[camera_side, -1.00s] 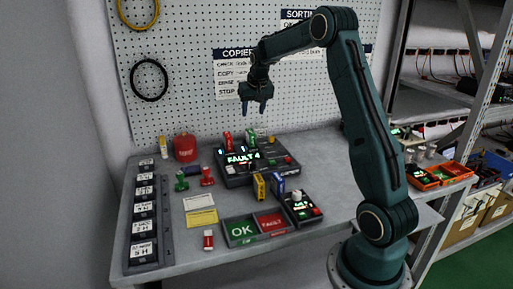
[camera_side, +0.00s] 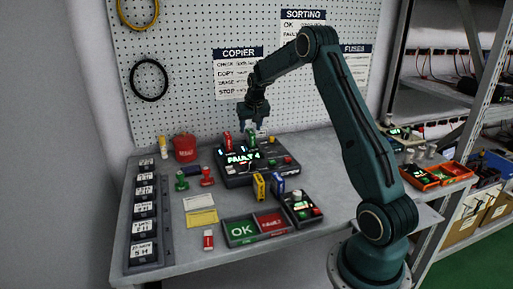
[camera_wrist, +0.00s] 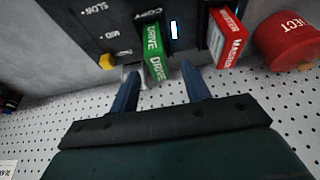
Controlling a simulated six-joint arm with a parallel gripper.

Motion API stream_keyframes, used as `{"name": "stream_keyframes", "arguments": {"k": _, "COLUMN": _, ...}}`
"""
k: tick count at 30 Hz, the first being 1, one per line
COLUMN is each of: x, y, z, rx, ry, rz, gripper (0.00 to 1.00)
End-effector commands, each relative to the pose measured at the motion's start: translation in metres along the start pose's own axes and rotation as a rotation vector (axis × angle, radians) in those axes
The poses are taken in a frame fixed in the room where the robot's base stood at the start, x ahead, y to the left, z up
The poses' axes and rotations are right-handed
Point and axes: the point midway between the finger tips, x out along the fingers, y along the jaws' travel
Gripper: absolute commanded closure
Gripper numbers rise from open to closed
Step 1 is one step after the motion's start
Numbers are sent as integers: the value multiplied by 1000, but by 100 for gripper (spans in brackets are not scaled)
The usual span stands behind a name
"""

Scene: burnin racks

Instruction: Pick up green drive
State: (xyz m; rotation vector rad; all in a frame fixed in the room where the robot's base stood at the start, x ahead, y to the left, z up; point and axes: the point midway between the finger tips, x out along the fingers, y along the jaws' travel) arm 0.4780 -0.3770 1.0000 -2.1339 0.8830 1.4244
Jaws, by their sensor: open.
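The green drive (camera_wrist: 154,55) stands in a slot of the dark copier box in the wrist view, between and just beyond my fingertips. In the side view the green drive (camera_side: 250,137) shows only partly, just below my gripper (camera_side: 253,124). My gripper (camera_wrist: 160,80) is open and empty, its two blue fingers on either side of the drive's near end. The copier box (camera_side: 240,178) sits at the back of the table with a lit "FAULT 4" display. I cannot tell whether the fingers touch the drive.
A red master drive (camera_wrist: 227,38) stands in the copier beside the green one. A red cap marked "REJECT" (camera_wrist: 290,40) is close by. Yellow and blue drives, OK and FAULT trays (camera_side: 226,228) and stamps stand in front. The pegboard (camera_side: 190,60) rises behind.

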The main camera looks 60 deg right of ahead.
Motion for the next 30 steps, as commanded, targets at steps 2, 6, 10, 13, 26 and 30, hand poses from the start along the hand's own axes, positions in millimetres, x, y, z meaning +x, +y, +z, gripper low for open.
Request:
{"name": "stream_keyframes", "arguments": {"k": 2, "x": 5, "y": 0, "z": 1, "rx": 0, "ry": -2, "rz": 0, "gripper": 53}}
{"name": "stream_keyframes", "arguments": {"k": 6, "x": 19, "y": 1, "z": 1, "rx": 0, "ry": -2, "rz": 0, "gripper": 53}}
{"name": "stream_keyframes", "arguments": {"k": 10, "x": 35, "y": 2, "z": 2, "rx": 0, "ry": -3, "rz": 0, "gripper": 53}}
{"name": "stream_keyframes", "arguments": {"k": 13, "x": 44, "y": 1, "z": 2, "rx": 0, "ry": -1, "rz": 0, "gripper": 53}}
{"name": "stream_keyframes", "arguments": {"k": 26, "x": 50, "y": 1, "z": 2, "rx": 0, "ry": 0, "rz": 0, "gripper": 53}}
{"name": "stream_keyframes", "arguments": {"k": 30, "x": 50, "y": 1, "z": 2, "rx": 0, "ry": -1, "rz": 0, "gripper": 53}}
